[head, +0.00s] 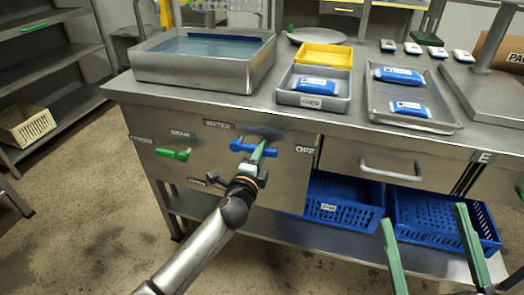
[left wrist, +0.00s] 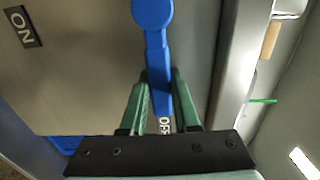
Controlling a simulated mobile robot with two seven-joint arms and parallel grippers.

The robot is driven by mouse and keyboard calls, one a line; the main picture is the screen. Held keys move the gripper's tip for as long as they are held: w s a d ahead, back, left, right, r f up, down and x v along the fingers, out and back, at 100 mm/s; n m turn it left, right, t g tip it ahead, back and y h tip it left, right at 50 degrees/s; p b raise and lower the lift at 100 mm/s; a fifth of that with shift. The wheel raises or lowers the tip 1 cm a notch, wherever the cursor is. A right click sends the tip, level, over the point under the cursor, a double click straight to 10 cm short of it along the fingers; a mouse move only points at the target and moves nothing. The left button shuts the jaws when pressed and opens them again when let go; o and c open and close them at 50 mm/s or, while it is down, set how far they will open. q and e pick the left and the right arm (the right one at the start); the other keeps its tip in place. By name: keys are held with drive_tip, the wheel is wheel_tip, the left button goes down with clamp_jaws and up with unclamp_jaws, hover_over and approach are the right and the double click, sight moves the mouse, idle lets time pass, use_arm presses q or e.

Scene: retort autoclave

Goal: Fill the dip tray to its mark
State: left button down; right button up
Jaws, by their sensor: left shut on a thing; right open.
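The dip tray (head: 250,72) is a steel basin at the back left of the bench, holding bluish water (head: 215,46) below its rim. I cannot make out a mark. On the front panel under the WATER label (head: 218,125) is a blue lever (head: 238,146), lying roughly sideways and pointing toward the OFF label (head: 305,149). My left gripper (head: 262,150) is shut on this lever; in the left wrist view the lever (left wrist: 154,45) runs between the green fingers (left wrist: 160,85), with OFF partly hidden. My right gripper (head: 424,217) is open and empty at the lower right.
A green lever (head: 173,154) sits under the DRAIN label (head: 180,133), left of the blue one. Grey trays (head: 315,102) with blue-white packs and a yellow tray (head: 324,56) occupy the bench top. Blue crates (head: 340,210) stand on the lower shelf. The floor at front left is clear.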

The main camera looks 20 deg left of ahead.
use_arm(q)
drive_tip(key=c, duration=0.6)
unclamp_jaws()
drive_tip(key=shift+c, duration=0.2)
drive_tip(key=shift+s, duration=0.2)
drive_tip(key=s+p, duration=0.2)
drive_tip(key=s, duration=1)
drive_tip(key=shift+a, duration=0.25)
use_arm(e)
drive_tip(key=w+f+m+g+h, duration=0.2)
drive_tip(key=w+f+m+h, duration=0.1)
drive_tip(key=f, duration=0.6)
drive_tip(key=shift+w+d+m+g+h, duration=0.4)
drive_tip(key=shift+w+d+h, duration=0.1)
drive_tip(key=shift+h, duration=0.5)
use_arm(q)
drive_tip(key=shift+s, duration=0.1)
use_arm(e)
drive_tip(key=shift+f, duration=0.15)
